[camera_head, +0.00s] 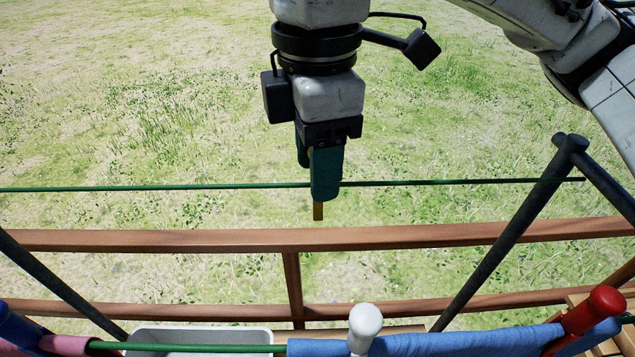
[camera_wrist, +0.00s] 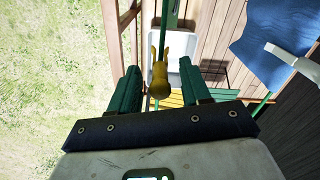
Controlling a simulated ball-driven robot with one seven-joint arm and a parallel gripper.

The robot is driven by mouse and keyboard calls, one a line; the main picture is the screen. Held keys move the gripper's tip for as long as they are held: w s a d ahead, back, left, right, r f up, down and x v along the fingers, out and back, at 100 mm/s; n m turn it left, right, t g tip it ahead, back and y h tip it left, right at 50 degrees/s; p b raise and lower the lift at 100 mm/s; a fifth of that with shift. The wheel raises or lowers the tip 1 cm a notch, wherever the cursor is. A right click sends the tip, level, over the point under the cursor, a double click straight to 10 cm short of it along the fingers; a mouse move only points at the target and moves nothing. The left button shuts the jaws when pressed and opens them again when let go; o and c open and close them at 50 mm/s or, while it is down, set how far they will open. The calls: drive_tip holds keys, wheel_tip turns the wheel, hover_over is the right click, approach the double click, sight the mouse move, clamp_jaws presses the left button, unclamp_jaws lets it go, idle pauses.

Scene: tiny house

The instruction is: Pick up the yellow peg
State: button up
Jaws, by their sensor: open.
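The yellow peg (camera_wrist: 159,78) sits on the green line in the wrist view, centred between my two green fingers. In the head view only its lower end (camera_head: 318,211) shows below my gripper; the rest is hidden behind a finger. My gripper (camera_head: 321,190) is open and points down at the far green line (camera_head: 430,182). In the wrist view my gripper (camera_wrist: 163,82) has one finger on each side of the peg, with gaps visible. I cannot tell how deep the peg is between the fingers.
A wooden rail (camera_head: 160,240) runs behind the near line, with grey metal posts (camera_head: 500,240) at both sides. A white peg (camera_head: 364,325) and a red peg (camera_head: 596,308) hold blue cloth (camera_head: 430,345) at the front. A white tub (camera_head: 200,338) stands below. Grass lies beyond.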

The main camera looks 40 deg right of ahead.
clamp_jaws()
idle(0.4)
wheel_tip(320, 180, up, 10)
drive_tip(key=shift+r+b, duration=0.1)
drive_tip(key=shift+b, duration=0.3)
idle(0.5)
